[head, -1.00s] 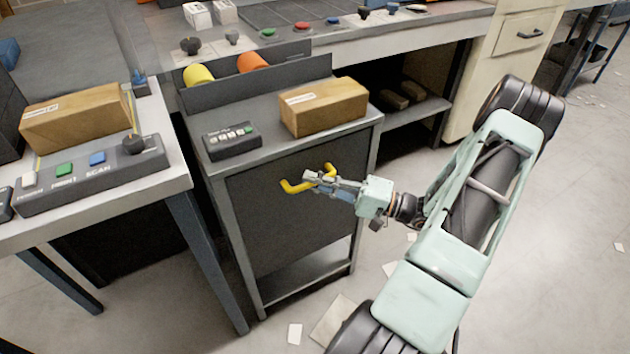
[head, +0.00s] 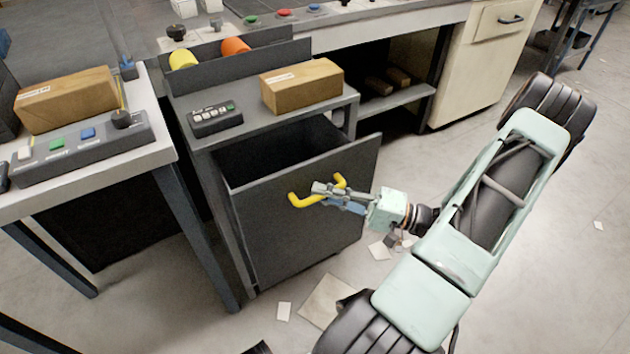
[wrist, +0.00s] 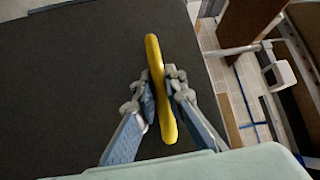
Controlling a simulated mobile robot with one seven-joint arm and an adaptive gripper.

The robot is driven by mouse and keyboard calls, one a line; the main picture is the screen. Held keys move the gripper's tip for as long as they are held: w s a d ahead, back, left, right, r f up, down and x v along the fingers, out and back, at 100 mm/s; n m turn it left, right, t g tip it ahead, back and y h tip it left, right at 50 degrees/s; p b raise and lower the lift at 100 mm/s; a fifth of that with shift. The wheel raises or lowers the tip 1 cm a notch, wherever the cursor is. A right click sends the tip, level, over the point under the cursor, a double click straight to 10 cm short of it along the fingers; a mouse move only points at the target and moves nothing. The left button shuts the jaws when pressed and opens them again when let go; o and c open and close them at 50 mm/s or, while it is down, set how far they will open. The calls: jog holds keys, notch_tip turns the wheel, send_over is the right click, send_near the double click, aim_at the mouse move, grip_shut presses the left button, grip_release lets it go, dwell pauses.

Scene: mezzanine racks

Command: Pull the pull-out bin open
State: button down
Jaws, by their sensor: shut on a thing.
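The pull-out bin (head: 300,222) is a dark grey drawer under a small grey cabinet top. It stands partly open, and its dark inside shows behind the front panel. A yellow bar handle (head: 298,200) is on the panel's upper part. My gripper (head: 322,193) is shut on the handle, with a finger on each side of it. In the wrist view the yellow handle (wrist: 153,60) runs between my two fingertips (wrist: 162,92), and the dark bin front (wrist: 70,80) fills the left. The inside of the bin is only partly visible.
A cardboard box (head: 302,88) and a button panel (head: 215,119) sit on the cabinet top. A table (head: 165,150) with another box (head: 66,101) stands close on the left. Flat scraps (head: 325,300) lie on the floor in front.

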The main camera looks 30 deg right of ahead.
jog(key=s, duration=0.9)
jog(key=shift+d, duration=0.2)
jog(key=c, duration=2.2)
grip_release()
jog(key=shift+c, duration=0.2)
jog(key=v, duration=1.2)
jog(key=shift+w+r, duration=0.1)
jog(key=shift+r, duration=0.05)
